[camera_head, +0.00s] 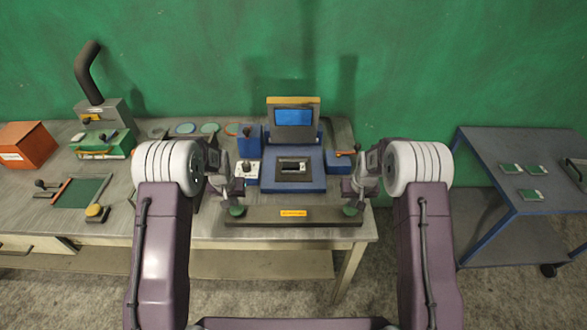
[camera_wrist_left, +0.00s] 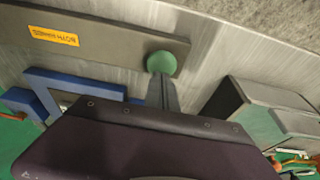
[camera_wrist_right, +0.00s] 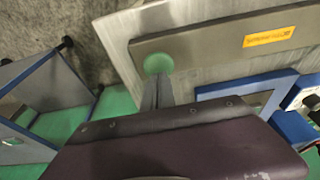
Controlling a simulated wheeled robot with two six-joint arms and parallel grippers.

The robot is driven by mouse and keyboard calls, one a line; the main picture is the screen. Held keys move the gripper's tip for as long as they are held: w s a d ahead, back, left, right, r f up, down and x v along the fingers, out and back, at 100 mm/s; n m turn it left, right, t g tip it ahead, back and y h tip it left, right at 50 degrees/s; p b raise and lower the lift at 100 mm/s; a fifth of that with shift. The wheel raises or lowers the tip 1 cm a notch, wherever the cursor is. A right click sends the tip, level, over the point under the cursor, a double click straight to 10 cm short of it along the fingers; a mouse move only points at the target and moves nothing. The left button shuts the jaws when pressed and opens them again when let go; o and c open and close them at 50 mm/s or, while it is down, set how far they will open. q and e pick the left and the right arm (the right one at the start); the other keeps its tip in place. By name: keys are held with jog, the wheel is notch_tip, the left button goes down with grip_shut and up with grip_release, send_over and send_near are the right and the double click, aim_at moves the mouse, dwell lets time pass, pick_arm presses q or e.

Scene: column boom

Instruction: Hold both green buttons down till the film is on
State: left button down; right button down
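A long grey bar with a yellow label (camera_head: 293,213) lies along the front of the bench and has a green button at each end. My left gripper (camera_head: 237,201) is over the left green button (camera_head: 237,211); its fingers look shut and empty, their tips at the edge of the button (camera_wrist_left: 161,62). My right gripper (camera_head: 353,200) is likewise over the right green button (camera_head: 352,211), fingers together at the button (camera_wrist_right: 158,63). I cannot tell how far either button is pressed. Behind the bar is a blue machine (camera_head: 291,184) with a raised lid carrying a blue screen (camera_head: 293,117).
An orange box (camera_head: 26,145), a green-and-grey machine with a black hose (camera_head: 104,122) and a green mat (camera_head: 82,192) are on the left of the bench. A blue-framed cart (camera_head: 545,150) with several small green pieces stands at right, across a gap.

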jog(key=shift+s+x, duration=0.15)
jog(key=shift+x, duration=0.45)
jog(key=shift+s+x, duration=0.15)
jog(key=shift+x, duration=0.45)
pick_arm(q)
jog(key=shift+s+x, duration=0.15)
jog(key=shift+x, duration=0.55)
jog(key=shift+s+x, duration=0.2)
jog(key=shift+x, duration=0.5)
jog(key=shift+f, duration=0.1)
dwell(0.7)
dwell(1.8)
